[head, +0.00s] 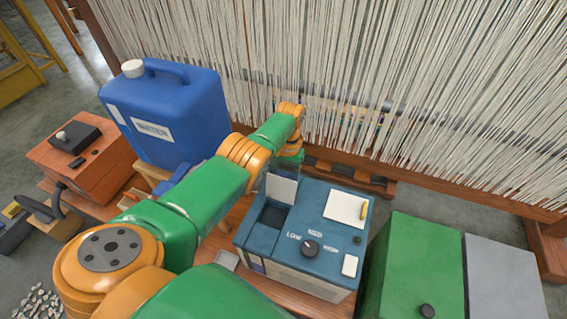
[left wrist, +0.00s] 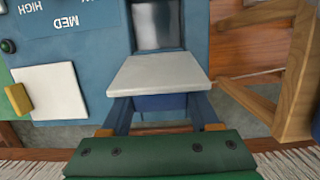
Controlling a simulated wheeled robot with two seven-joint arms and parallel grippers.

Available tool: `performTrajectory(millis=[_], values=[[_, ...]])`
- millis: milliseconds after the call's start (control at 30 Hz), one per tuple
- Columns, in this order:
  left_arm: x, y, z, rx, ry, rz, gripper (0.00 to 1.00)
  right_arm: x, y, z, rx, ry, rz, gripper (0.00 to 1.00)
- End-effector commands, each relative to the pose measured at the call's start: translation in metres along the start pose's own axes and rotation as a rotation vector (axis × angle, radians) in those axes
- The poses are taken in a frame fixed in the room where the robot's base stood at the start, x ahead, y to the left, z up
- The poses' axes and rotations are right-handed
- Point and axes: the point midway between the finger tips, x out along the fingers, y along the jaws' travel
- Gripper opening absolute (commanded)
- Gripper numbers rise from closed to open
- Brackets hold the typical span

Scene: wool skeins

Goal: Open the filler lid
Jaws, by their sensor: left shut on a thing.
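The blue-teal machine (head: 290,240) with a LOW/MED/HIGH dial (head: 310,248) stands on the wooden bench. Its small pale filler lid (head: 282,188) is raised, standing up at the back edge of a dark square opening (head: 272,216). In the left wrist view the lid (left wrist: 158,74) lies in front of the grey opening (left wrist: 158,24). My left gripper (head: 288,160) is behind the lid, mostly hidden by it and by my arm. In the left wrist view its two fingers (left wrist: 160,107) reach the lid's two sides, shut on it. My right gripper is not in view.
A blue canister (head: 185,115) and an orange-brown box (head: 85,160) stand at the left. A second pale panel with a yellow handle (head: 346,207) is on the machine's top. A green box (head: 412,265) stands at the right. Loom threads (head: 400,80) hang close behind.

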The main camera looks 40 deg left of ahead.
Motion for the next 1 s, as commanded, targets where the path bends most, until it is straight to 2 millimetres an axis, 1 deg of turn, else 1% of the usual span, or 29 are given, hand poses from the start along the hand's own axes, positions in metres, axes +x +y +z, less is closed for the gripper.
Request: performTrajectory(millis=[333, 367, 400, 433, 467, 700, 767, 867, 900, 1000], values=[[0.002, 0.0, 0.002, 0.0, -0.011, 0.0, 0.0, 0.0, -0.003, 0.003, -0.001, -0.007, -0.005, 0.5], [0.002, 0.0, 0.002, 0.0, -0.011, 0.0, 0.7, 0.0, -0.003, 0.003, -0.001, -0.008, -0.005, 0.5], [0.002, 0.0, 0.002, 0.0, -0.01, 0.0, 0.81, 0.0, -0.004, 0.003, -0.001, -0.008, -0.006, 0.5], [0.002, 0.0, 0.002, 0.0, -0.009, 0.0, 0.89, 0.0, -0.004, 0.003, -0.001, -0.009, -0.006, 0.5], [0.002, 0.0, 0.002, 0.0, -0.009, 0.0, 0.93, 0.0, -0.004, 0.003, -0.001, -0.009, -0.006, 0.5], [0.001, 0.0, 0.001, 0.0, -0.005, 0.0, 0.93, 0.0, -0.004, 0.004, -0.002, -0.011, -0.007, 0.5], [-0.004, 0.0, 0.001, 0.0, -0.004, 0.0, 0.93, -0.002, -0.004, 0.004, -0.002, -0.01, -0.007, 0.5], [-0.024, 0.0, 0.001, 0.0, -0.002, 0.001, 0.93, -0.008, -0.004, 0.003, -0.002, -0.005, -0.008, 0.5], [-0.033, 0.0, 0.001, 0.0, -0.002, 0.001, 0.93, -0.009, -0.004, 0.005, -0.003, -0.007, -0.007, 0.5], [-0.052, 0.0, 0.0, 0.0, -0.003, 0.0, 0.93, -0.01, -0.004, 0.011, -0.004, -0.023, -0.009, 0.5]])
